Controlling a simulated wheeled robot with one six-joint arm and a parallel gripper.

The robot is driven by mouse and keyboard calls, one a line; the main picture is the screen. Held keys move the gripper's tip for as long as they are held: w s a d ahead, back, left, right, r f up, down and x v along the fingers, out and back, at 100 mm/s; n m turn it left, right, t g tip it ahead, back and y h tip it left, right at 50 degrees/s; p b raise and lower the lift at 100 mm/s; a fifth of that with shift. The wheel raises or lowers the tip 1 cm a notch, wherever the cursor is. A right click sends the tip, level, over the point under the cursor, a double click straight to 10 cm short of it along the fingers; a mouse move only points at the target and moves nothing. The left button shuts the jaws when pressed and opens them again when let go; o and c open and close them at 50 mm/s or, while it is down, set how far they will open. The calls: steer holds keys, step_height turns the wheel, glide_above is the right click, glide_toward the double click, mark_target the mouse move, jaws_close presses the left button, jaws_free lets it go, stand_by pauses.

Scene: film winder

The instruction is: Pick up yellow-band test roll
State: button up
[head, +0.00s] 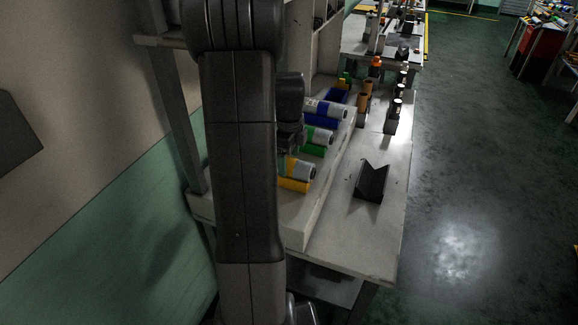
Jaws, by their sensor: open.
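The yellow-band test roll (302,169), a grey cylinder with a yellow band near its left end, lies on its side at the near end of a row of rolls on the bench. A yellow support (294,184) shows just below it. My arm hides its left end. My gripper (291,147) is partly hidden behind my arm, just beyond and above the yellow-band roll in the picture. It is open and holds nothing that I can see. I cannot tell its exact height above the rolls.
A green-band roll (319,136) and a blue-band roll (326,108) lie farther along the row. A pale raised ledge (322,199) borders the row. A black V-shaped block (371,182) stands on the bench (345,240). Orange-brown cylinders (363,103) stand farther back.

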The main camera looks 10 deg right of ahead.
steer(key=shift+s+f, duration=0.2)
steer(key=shift+f, duration=0.55)
steer(key=c, duration=1.2)
steer(key=shift+c, duration=0.2)
steer(key=shift+w+r, duration=0.1)
